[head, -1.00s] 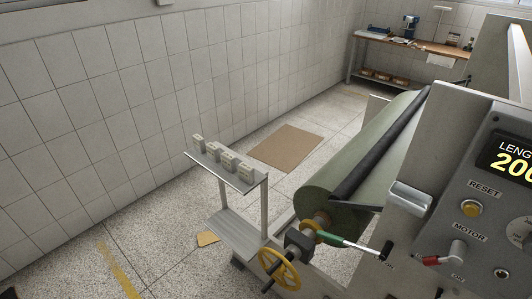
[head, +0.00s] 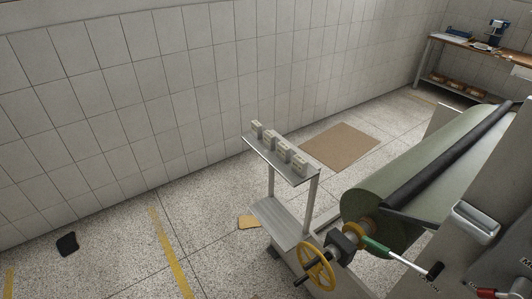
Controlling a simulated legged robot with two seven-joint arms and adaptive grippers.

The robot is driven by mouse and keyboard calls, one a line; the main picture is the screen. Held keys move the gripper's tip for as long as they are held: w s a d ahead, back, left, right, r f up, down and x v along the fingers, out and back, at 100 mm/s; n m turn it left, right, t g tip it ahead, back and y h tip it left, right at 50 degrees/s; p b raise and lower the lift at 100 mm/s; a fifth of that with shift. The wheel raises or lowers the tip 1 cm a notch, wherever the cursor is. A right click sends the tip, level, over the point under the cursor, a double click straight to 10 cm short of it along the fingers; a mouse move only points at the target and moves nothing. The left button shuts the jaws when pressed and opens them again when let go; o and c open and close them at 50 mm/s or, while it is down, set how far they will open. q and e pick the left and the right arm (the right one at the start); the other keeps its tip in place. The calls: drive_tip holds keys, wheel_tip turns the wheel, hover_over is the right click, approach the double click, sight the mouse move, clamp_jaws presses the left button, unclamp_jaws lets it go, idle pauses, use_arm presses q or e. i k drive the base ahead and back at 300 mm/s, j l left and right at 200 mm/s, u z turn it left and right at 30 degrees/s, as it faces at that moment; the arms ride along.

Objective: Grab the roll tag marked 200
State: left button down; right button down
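Several small pale block-like tags (head: 282,150) stand in a row on the top shelf of a small metal stand (head: 310,180). They are too small for me to read any number, so I cannot tell which is marked 200. The tags sit close together along the shelf, upright. Neither of my grippers shows in the head view.
A brown mat (head: 340,147) lies behind. A black object (head: 67,244) lies on the left floor, which is mostly clear.

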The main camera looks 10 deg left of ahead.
sight(284, 151)
drive_tip(key=u, duration=0.25)
drive_tip(key=z, duration=1.2)
drive_tip(key=i+j+z, duration=0.1)
drive_tip(key=j+z, duration=0.7)
drive_tip(key=j, duration=0.15)
drive_tip(key=j+z, duration=0.4)
drive_tip(key=k+j+z, duration=0.2)
drive_tip(key=j+z, duration=0.2)
drive_tip(key=k+j+z, duration=0.2)
drive_tip(key=j+z, duration=0.25)
drive_tip(key=j, duration=0.1)
